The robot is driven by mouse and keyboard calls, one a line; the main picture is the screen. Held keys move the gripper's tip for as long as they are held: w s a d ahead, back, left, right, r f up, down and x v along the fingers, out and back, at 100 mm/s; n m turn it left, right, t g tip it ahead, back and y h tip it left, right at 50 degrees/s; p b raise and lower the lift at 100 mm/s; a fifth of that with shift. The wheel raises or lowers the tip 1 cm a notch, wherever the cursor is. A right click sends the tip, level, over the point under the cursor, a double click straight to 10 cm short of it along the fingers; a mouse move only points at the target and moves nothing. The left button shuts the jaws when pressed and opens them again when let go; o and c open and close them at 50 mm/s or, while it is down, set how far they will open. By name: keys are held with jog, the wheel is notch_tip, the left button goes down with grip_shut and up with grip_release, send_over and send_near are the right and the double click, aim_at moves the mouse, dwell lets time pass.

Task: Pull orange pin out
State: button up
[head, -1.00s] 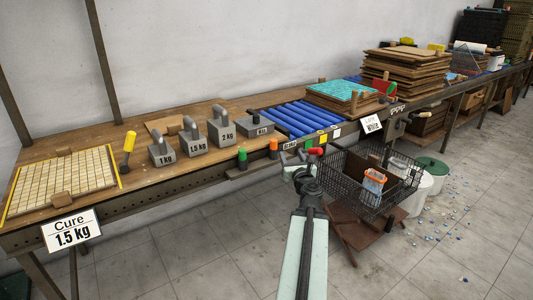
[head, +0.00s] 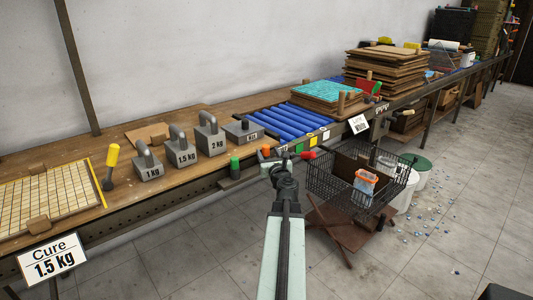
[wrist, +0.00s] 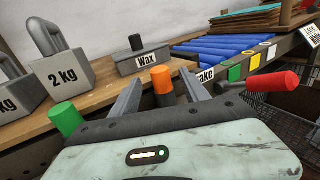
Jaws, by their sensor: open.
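The orange pin (wrist: 162,87) stands upright at the front edge of the bench, and its top also shows in the head view (head: 265,151). My gripper (wrist: 162,77) is open, with one finger on each side of the pin in the wrist picture. Whether the fingers touch it I cannot tell. The pin's lower part is hidden behind the gripper body. In the head view my gripper (head: 281,168) is at the bench edge, just right of and below the pin.
A green pin (wrist: 67,119) stands to the left, close to my gripper. A red handle (wrist: 272,82) juts out on the right. Grey weights (head: 182,152) and the Wax block (head: 243,131) stand behind. A wire basket (head: 352,188) is at the right, below the bench.

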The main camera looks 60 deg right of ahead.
aim_at(267, 150)
jog(key=x, duration=0.4)
jog(key=shift+w+d, duration=0.15)
grip_shut()
notch_tip(267, 150, up, 10)
jog(key=p, duration=1)
jog(key=shift+r, duration=0.15)
jog(key=shift+f, duration=0.2)
